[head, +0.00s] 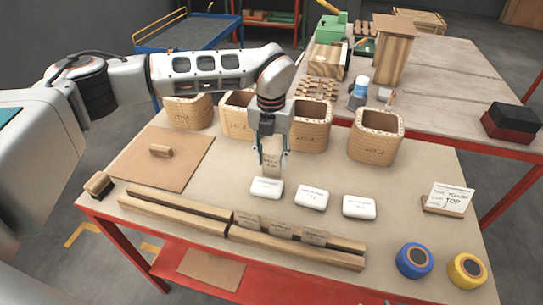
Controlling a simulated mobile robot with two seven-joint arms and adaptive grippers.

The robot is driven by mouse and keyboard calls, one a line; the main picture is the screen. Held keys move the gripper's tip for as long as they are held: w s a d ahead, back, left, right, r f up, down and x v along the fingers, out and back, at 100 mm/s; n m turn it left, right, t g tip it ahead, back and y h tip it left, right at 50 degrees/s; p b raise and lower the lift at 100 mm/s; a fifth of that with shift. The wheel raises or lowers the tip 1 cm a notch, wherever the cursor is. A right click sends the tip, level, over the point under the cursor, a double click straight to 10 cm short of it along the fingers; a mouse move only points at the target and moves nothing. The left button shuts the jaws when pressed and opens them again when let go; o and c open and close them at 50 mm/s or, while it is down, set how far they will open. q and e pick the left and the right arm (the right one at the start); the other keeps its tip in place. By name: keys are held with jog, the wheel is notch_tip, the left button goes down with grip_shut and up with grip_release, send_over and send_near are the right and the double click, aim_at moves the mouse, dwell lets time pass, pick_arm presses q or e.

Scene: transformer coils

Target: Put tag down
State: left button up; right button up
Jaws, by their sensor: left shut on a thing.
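My left gripper (271,158) points down over the middle of the table, shut on a small tan tag (273,164) with dark writing. The tag is upright, just behind and above the leftmost white block (266,189); whether it touches the block I cannot tell. Two more white blocks, the middle one (311,199) and the right one (359,207), lie in a row to the right. Several similar tan tags (282,229) stand along the wooden rails (296,248) at the front. My right gripper is not in view.
Several wound coils (375,138) stand behind the blocks. A brown board (165,165) with a wooden piece lies left and a brush (99,186) at the left corner. Blue tape (414,261), yellow tape (467,270) and a sign card (450,200) are at right.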

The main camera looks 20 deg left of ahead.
pick_arm(q)
jog(key=shift+f, duration=0.4)
jog(key=shift+f, duration=0.15)
jog(key=o, duration=0.8)
jog(key=shift+c, duration=0.2)
notch_tip(320, 180, up, 13)
